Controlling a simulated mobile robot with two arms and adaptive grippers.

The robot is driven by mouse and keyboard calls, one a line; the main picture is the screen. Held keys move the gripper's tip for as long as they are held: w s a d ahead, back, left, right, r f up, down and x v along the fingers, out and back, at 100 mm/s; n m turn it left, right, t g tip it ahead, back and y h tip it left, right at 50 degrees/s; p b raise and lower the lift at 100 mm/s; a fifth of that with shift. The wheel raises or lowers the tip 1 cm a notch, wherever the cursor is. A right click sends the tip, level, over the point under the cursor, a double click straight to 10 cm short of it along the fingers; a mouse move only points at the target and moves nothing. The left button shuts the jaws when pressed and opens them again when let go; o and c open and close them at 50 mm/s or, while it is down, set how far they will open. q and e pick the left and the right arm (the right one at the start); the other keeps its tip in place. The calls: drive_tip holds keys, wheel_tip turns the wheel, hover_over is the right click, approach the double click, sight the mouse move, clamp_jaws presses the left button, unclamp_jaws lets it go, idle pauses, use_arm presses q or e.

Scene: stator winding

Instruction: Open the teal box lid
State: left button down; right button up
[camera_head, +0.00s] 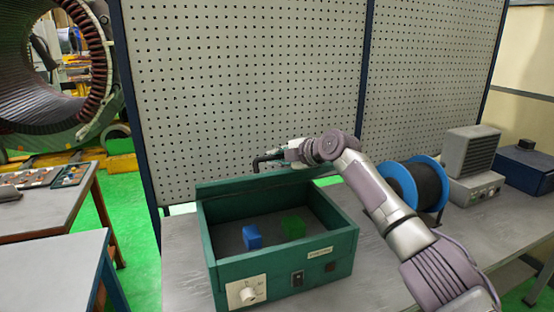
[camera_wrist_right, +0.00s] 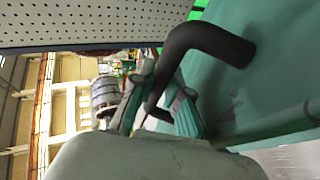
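The teal box (camera_head: 284,265) stands on the table with its top uncovered. Its lid (camera_head: 240,185) is raised at the back edge and shows nearly edge-on in the head view; in the right wrist view its teal face (camera_wrist_right: 275,65) fills the right side. A black bent handle (camera_head: 266,159) sticks out from the lid, and it also shows in the right wrist view (camera_wrist_right: 190,42). My right gripper (camera_head: 287,154) is at the handle, with its fingers (camera_wrist_right: 160,108) on either side of the bar. I cannot tell whether they press on it. My left gripper is out of view.
A perforated panel (camera_head: 240,80) stands close behind. A blue-rimmed spool (camera_head: 400,182) and a grey device (camera_head: 470,165) stand to the right. The table left of the box is narrow.

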drive_tip(key=o, duration=0.5)
drive_tip(key=shift+s, duration=0.1)
drive_tip(key=v, duration=1.2)
